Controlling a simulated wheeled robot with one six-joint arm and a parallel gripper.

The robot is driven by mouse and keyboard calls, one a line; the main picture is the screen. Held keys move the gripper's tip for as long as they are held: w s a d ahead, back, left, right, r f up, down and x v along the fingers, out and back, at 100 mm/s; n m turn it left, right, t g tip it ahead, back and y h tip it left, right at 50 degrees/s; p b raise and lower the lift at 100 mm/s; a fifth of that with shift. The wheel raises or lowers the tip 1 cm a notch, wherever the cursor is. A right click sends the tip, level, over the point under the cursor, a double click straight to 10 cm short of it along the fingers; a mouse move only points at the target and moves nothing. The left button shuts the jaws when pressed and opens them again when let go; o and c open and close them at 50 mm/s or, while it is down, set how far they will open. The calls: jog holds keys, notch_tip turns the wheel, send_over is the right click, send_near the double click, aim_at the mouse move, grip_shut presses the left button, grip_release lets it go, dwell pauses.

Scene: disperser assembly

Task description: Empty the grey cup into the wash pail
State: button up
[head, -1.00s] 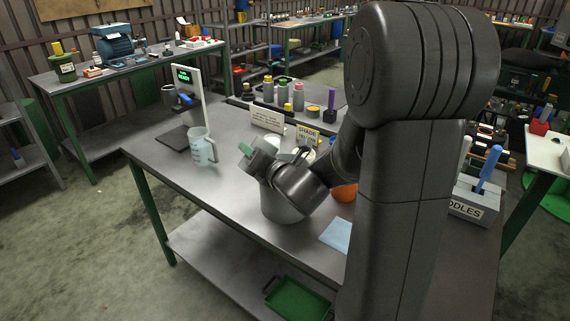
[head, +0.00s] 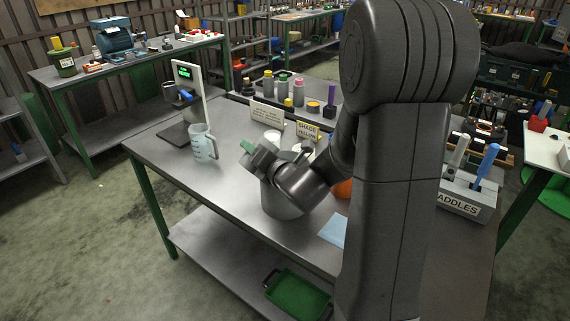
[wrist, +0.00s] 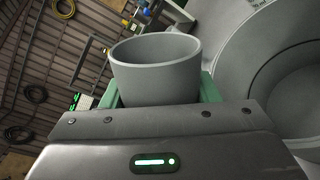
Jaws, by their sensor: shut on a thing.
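My gripper (head: 262,158) is shut on the grey cup (wrist: 157,75), with green fingers on both sides of it in the wrist view. The cup's mouth and part of its inner wall show there; its bottom is hidden, so I cannot tell what is in it. The room looks slanted in that view, so the cup appears tilted; how far I cannot tell. The grey wash pail (head: 283,208) stands on the bench below my gripper. Its wide opening (wrist: 290,100) is at the right of the wrist view, beside the cup. My arm hides part of the pail.
A clear measuring jug (head: 203,143) stands on the bench (head: 185,177) at the left, near a display stand (head: 187,85). A blue cloth (head: 333,229) lies right of the pail. A paddle holder (head: 460,198) is at the right. Small signs and bottles line the back.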

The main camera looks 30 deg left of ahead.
jog(key=shift+f+m+p, duration=0.45)
jog(key=shift+m+p, duration=0.55)
jog(key=shift+p, duration=0.15)
dwell(0.4)
jog(key=shift+w+r+m+g+p, duration=0.1)
jog(key=shift+r+m+g+p, duration=0.25)
jog(key=shift+m+p, duration=0.8)
jog(key=shift+w+d+r+m+p, duration=0.15)
jog(key=shift+w+r+m+p, duration=0.2)
jog(key=shift+p, duration=0.65)
jog(key=shift+w+d+r+p, duration=0.15)
jog(key=shift+w+p, duration=0.3)
jog(key=shift+p, duration=0.5)
jog(key=shift+w+d+f+m+g+p, duration=0.1)
jog(key=shift+w+f+m+g+p, duration=0.15)
jog(key=shift+f+m+p, duration=0.45)
dwell(0.4)
jog(key=shift+r+m+p, duration=0.35)
jog(key=shift+m+p, duration=0.05)
jog(key=shift+p, duration=0.05)
